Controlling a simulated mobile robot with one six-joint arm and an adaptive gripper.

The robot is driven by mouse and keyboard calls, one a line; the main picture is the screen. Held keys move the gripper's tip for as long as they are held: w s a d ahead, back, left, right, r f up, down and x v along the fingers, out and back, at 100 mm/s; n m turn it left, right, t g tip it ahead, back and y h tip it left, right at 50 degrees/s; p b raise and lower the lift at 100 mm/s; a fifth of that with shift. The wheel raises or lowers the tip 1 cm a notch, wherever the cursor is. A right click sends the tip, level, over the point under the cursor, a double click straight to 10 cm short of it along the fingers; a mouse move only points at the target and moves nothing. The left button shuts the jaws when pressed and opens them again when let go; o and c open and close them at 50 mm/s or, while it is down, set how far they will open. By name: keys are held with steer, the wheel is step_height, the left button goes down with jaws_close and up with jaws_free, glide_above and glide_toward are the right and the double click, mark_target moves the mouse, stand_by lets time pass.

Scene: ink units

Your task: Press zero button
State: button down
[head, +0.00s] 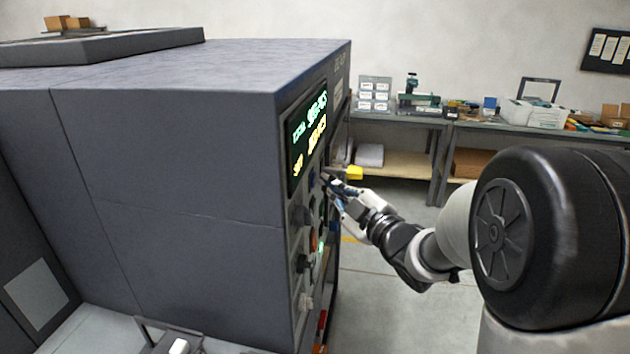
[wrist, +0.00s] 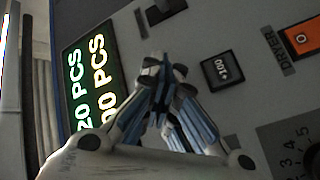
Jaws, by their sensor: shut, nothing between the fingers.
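The grey machine's control panel (head: 310,215) faces right in the head view, with a lit display (head: 307,135) above several buttons and knobs. The display (wrist: 90,75) also shows in the wrist view, turned sideways. My gripper (head: 335,184) is shut and empty, close to the panel below the display. In the wrist view its fingertips (wrist: 163,72) cover part of the panel; contact cannot be told. I cannot make out which button is zero.
A yellow object (head: 349,173) shows beside my gripper. A workbench (head: 400,117) with boxes stands behind. The floor between is clear.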

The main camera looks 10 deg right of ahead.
steer(key=shift+w+a+b, duration=0.15)
steer(key=shift+a+b, duration=0.2)
steer(key=shift+a, duration=0.15)
stand_by(0.4)
steer(key=shift+d, duration=0.2)
steer(key=shift+s+d, duration=0.3)
steer(key=shift+d, duration=0.4)
steer(key=shift+s+d+b, duration=0.15)
steer(key=shift+s+d, duration=0.1)
steer(key=shift+d, duration=0.55)
steer(key=shift+s+d+b, duration=0.15)
steer(key=shift+s+d, duration=0.15)
steer(key=shift+d, duration=0.45)
steer(key=shift+s+d+b, duration=0.15)
steer(key=shift+s+d, duration=0.1)
steer(key=shift+d, duration=0.55)
